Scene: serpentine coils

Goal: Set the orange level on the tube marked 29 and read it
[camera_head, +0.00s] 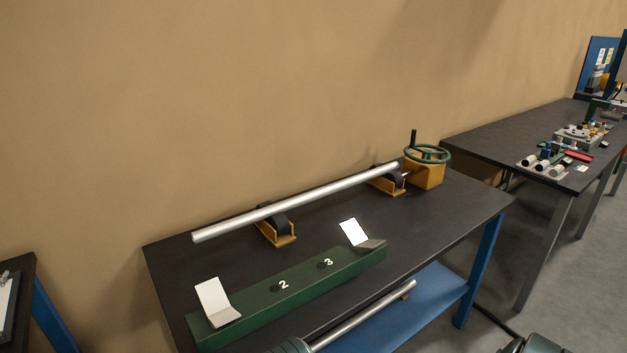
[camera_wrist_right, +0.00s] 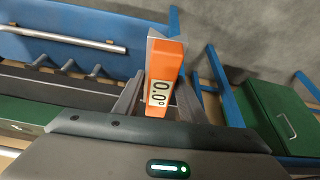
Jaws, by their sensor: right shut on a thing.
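The orange level (camera_wrist_right: 165,62) is between the fingers of my right gripper (camera_wrist_right: 160,100) in the right wrist view. The gripper is shut on it, and its display reads 0.0°. A long silver tube (camera_head: 300,203) lies on two orange supports on the dark bench in the head view. A second silver tube (camera_head: 362,315) shows lower down at the blue shelf, partly hidden at its near end. I can read no 29 on either tube. My left gripper is not in view.
A green handwheel (camera_head: 427,153) on an orange box stands at the tube's right end. A green beam (camera_head: 300,297) marked 2 and 3, with two white cards, lies along the bench front. A second bench (camera_head: 500,134) with small parts stands at right.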

